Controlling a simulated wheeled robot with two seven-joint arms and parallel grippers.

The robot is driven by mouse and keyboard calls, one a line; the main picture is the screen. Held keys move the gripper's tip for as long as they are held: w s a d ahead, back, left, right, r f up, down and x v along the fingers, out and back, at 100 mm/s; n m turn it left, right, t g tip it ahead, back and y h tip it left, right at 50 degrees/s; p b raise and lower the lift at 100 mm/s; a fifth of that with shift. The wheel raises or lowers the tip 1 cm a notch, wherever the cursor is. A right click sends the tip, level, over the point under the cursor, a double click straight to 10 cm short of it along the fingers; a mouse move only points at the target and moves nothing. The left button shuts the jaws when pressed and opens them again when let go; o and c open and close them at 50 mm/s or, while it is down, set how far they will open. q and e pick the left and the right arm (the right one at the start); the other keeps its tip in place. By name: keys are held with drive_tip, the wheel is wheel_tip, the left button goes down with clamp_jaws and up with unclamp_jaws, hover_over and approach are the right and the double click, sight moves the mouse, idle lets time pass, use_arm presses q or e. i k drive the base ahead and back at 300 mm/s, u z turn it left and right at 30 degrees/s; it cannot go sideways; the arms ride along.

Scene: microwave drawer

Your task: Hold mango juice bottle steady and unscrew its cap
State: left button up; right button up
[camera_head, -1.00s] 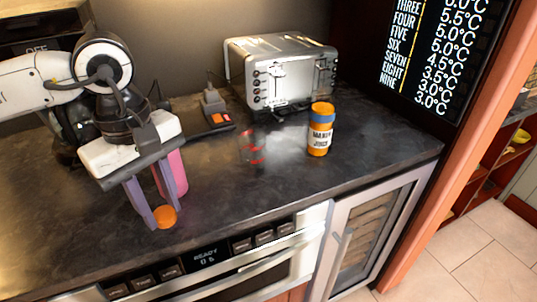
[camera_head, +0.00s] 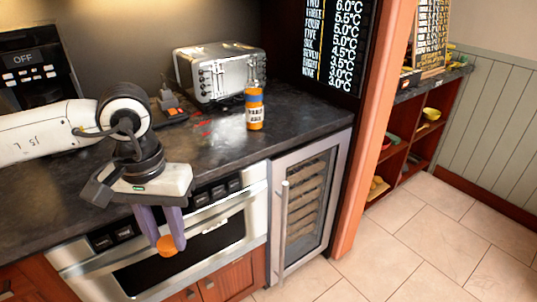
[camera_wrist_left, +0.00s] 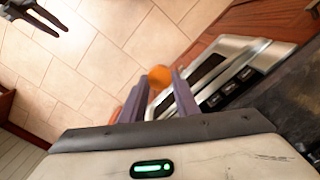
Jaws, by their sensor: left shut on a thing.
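The mango juice bottle (camera_head: 255,117) stands upright on the dark counter, orange with a white label and a blue band near its top. My left gripper (camera_head: 171,244) is left of it and nearer the camera, in front of the oven. Its purple fingers are shut on a small round orange piece, like a cap (camera_head: 168,246), apart from the bottle. The same piece shows between the fingertips in the left wrist view (camera_wrist_left: 160,76). A dark gripper (camera_wrist_left: 38,16), apparently my right one, shows at the top left of the wrist view; its jaw opening is unclear.
A silver toaster (camera_head: 222,74) stands behind the bottle. A clear object (camera_head: 256,72) shows just above the bottle's top. Red marks (camera_head: 201,126) show on the counter (camera_head: 225,150) left of the bottle. A wine cooler (camera_head: 304,207) and tiled floor (camera_head: 440,235) lie right.

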sight(253, 89)
drive_tip(key=z, duration=4.15)
drive_tip(key=i, duration=0.15)
drive_tip(key=u, duration=3.15)
drive_tip(key=i, duration=0.95)
drive_tip(key=u, duration=0.65)
